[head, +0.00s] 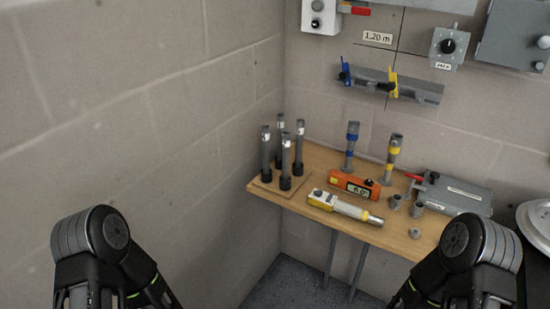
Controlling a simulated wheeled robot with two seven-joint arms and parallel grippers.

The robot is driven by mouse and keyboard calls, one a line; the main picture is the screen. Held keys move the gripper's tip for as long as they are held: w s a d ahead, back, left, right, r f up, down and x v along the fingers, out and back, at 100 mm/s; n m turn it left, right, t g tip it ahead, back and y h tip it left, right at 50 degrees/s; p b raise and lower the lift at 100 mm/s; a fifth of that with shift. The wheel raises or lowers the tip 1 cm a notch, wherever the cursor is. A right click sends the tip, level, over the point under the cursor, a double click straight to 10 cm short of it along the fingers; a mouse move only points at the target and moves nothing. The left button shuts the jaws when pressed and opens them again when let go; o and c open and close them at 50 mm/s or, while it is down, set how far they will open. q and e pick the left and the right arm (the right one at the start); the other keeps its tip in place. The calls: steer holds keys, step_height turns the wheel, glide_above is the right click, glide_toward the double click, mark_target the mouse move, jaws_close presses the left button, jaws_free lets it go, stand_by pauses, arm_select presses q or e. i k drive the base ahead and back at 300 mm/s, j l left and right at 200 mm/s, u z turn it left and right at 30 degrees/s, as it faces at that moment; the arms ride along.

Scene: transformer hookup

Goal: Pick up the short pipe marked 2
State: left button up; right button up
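Several short dark grey pipes with white labels stand upright on a small wooden base (262,184) at the left end of the wooden shelf (316,158). They are a left pipe (266,150), a back pipe (279,130), a right pipe (299,150) and a front pipe (286,162). The numbers on the labels are too small to read, so I cannot tell which is marked 2. Links of both my arms show at the bottom left and bottom right, well apart from the pipes. Neither gripper is in view.
On the shelf are a blue-banded post (351,146), a yellow-banded post (392,160), an orange meter (354,186), a yellow-white tool (344,206), small grey fittings (416,209) and a grey box (455,194). A clamp rail (420,90) is on the wall above. A block wall closes the left side.

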mark_target(286, 140)
steer(key=i+z, duration=0.95)
steer(key=k+z, duration=0.2)
steer(key=i+u, duration=0.1)
steer(key=i+j, duration=0.05)
steer(key=i, duration=0.05)
